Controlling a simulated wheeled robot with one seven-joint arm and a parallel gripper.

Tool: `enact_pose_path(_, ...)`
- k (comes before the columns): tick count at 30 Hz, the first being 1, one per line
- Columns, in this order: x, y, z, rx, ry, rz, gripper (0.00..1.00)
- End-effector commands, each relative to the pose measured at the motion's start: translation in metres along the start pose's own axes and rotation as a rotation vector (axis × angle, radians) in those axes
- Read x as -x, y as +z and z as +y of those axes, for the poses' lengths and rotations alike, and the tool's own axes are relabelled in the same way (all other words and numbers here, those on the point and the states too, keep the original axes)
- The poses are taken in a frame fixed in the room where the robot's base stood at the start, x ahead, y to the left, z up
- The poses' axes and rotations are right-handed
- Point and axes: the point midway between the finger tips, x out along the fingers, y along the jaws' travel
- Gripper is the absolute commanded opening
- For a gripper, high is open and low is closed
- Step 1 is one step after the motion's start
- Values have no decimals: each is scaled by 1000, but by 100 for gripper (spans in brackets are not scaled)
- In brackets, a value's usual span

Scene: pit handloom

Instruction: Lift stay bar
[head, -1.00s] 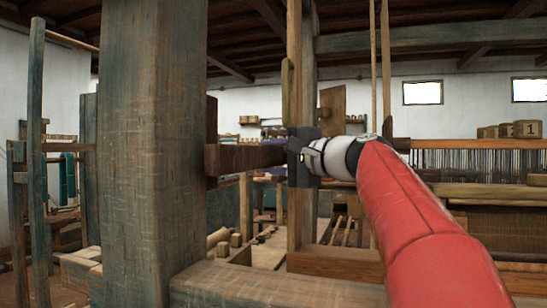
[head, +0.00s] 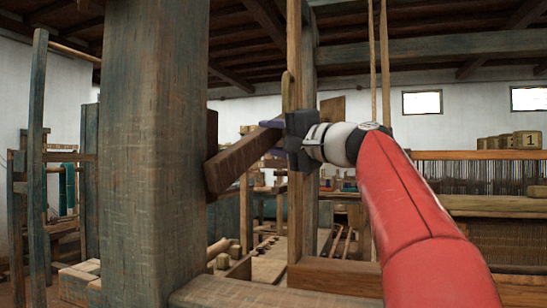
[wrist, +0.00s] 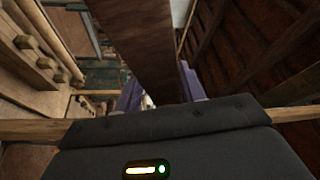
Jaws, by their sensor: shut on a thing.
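The stay bar (head: 240,161) is a dark brown wooden bar beside the thick post. It slopes, with its right end higher than its left. My gripper (head: 272,126) is shut on the raised right end. In the wrist view the bar (wrist: 143,42) runs away from my gripper (wrist: 158,92), between its two purple fingers. The bar's left end shows at the right edge of the thick post; whether it touches the post or is pinned there cannot be told.
The thick weathered post (head: 152,150) stands close on the left. A thinner upright (head: 301,220) stands behind my gripper. A low cross beam (head: 235,292) runs below. The loom with its threads (head: 475,175) is at the right. Open space lies below the bar.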

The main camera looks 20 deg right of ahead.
Motion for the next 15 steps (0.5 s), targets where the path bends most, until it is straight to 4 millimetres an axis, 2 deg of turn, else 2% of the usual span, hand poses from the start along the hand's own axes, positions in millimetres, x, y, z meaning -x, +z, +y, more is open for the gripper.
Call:
enact_pose_path(9,3,6,-59,283,-117,1,0)
enact_pose_path(15,7,15,-90,442,-182,1,0)
